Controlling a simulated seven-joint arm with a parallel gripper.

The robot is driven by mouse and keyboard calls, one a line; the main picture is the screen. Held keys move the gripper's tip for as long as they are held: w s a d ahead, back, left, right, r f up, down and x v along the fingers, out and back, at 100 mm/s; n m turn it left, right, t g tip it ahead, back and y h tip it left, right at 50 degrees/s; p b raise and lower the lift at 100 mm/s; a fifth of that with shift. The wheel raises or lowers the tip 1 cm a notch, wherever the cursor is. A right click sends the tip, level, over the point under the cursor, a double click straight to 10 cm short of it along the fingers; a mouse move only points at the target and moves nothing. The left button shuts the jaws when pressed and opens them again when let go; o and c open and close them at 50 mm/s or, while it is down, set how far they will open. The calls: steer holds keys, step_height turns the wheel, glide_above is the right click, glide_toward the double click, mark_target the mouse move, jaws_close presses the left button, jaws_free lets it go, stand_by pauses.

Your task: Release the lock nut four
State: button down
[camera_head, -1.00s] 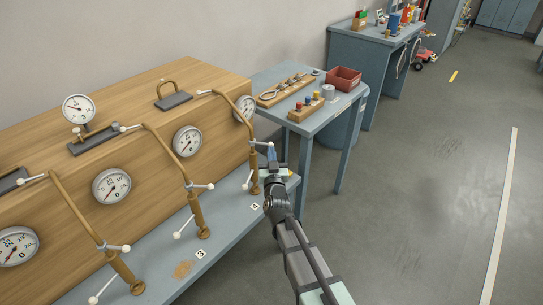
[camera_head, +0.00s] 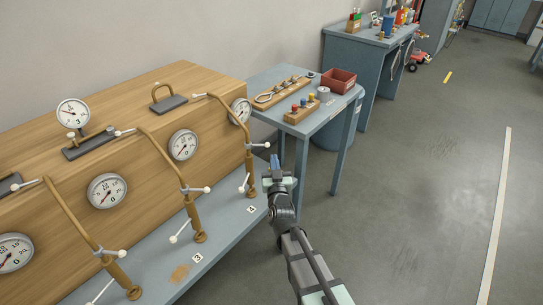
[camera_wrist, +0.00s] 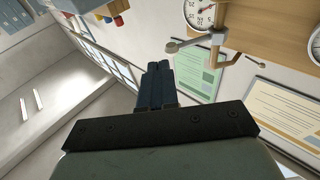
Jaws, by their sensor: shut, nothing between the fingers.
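The fourth pipe (camera_head: 249,152) is a brown tube rising from the grey bench beside the "4" tag (camera_head: 251,209). I cannot tell which handle belongs to the lock nut. My gripper (camera_head: 274,162) is just right of this pipe, apart from both handles. In the wrist view its dark fingers (camera_wrist: 159,70) are together and empty.
The wooden cabinet (camera_head: 140,110) with gauges and several similar pipes stands at left. Behind my gripper is a blue table (camera_head: 325,115) with a red bin (camera_head: 339,79) and a wooden block of coloured knobs (camera_head: 302,110). The floor at right is clear.

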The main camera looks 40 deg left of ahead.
steer(key=w+d+v, duration=0.1)
steer(key=v, duration=0.9)
steer(key=shift+w+d, duration=0.15)
steer(key=shift+w, duration=0.15)
steer(key=shift+f, duration=0.1)
steer(key=s+f+g+h, duration=0.4)
steer(key=f+g, duration=0.3)
steer(key=f, duration=0.6)
steer(key=s+d+f+n+g+h, duration=0.1)
steer(key=s+d+f+g+h, duration=0.5)
steer(key=f, duration=0.3)
steer(key=s+d+f+m+g+h, duration=0.1)
steer(key=d+f, duration=0.5)
steer(key=d, duration=1)
steer(key=s+d+f+m+g+h, duration=0.1)
steer(key=s+d+f+m+g, duration=0.3)
steer(key=d, duration=1.3)
steer(key=s+d+f+m+g+h, duration=0.2)
steer(key=s+d+f+m, duration=0.3)
steer(key=d, duration=1.2)
steer(key=s+f+g, duration=0.1)
steer(key=s+f, duration=0.3)
steer(key=f, duration=0.1)
steer(key=shift+s+d+f, duration=0.15)
steer(key=shift+d+f, duration=0.05)
